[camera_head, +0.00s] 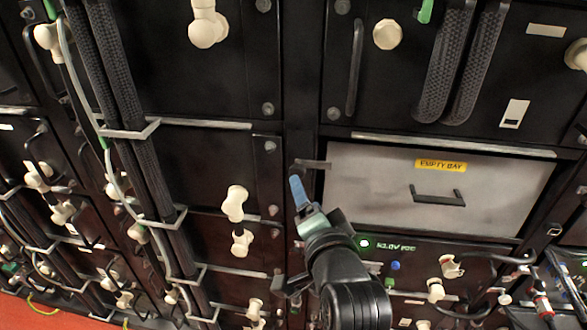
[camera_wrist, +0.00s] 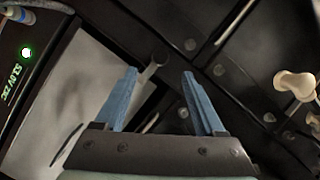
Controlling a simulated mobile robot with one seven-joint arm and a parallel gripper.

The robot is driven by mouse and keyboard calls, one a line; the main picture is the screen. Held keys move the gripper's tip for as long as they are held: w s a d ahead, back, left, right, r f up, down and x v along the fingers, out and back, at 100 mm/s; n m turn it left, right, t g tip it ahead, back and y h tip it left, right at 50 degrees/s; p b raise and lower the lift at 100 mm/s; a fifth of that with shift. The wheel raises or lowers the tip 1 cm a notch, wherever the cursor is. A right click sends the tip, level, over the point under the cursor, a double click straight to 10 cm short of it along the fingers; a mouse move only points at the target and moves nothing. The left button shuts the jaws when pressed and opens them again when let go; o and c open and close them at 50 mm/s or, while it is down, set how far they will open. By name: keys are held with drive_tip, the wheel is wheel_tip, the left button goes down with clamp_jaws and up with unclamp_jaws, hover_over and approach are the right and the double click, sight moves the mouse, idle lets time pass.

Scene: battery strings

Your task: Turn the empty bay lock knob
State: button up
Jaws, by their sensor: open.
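The empty bay panel (camera_head: 380,190) is a light grey plate with a yellow "EMPTY BAY" label (camera_head: 441,165) and a dark handle (camera_head: 437,196). A small dark grey lever-like part (camera_head: 314,164), which looks like the lock knob, sits at its upper left edge. In the wrist view this part (camera_wrist: 154,62) appears beyond and between the blue fingertips. My gripper (camera_head: 298,188) is open and empty, just below the knob in the head view. In the wrist view the gripper (camera_wrist: 159,73) shows a clear gap between its fingers. Contact with the knob is not visible.
A unit with a green light (camera_head: 365,243) and "52.0V" text lies below the panel, with cables and cream connectors (camera_head: 450,266). Thick black cables (camera_head: 450,65) hang above right. More cream connectors (camera_head: 236,203) stick out on the left.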

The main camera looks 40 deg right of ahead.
sight(298, 174)
drive_tip(key=p+x, duration=0.1)
drive_tip(key=x, duration=0.9)
drive_tip(key=shift+w+d, duration=0.2)
drive_tip(key=shift+w, duration=0.1)
clamp_jaws()
